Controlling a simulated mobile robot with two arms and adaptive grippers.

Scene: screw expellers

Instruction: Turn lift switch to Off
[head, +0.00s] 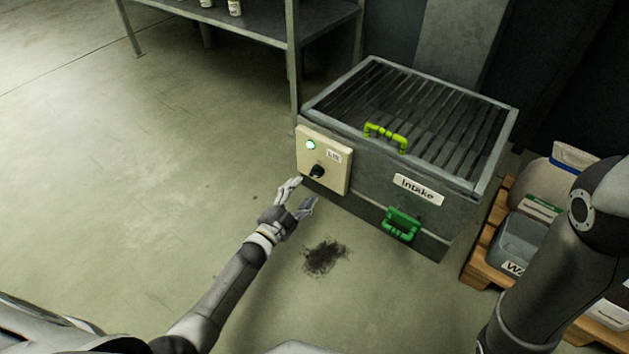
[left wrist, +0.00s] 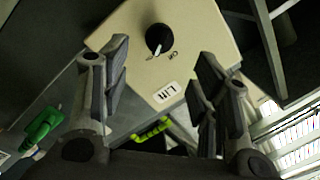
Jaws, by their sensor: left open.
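The lift switch is a black rotary knob (head: 317,171) on a cream control box (head: 306,153) at the left front of the grey intake hopper. The box carries a "Lift" label (head: 333,156) and a lit green-rimmed lamp (head: 311,145). My left gripper (head: 301,192) is open and empty, just in front of and below the knob. In the left wrist view the knob (left wrist: 158,38) lies ahead, between and beyond the fingers, apart from them. Its white pointer mark aims down-left, away from the "Off" marking (left wrist: 174,56). My right gripper is not in view.
The intake hopper (head: 360,195) has a slatted top, a yellow-green handle (head: 386,137) and a green handle (head: 402,224). A pallet (head: 480,268) with containers stands at right. A metal table (head: 262,35) stands behind. The floor at left is clear, with a dark stain (head: 325,257) before the hopper.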

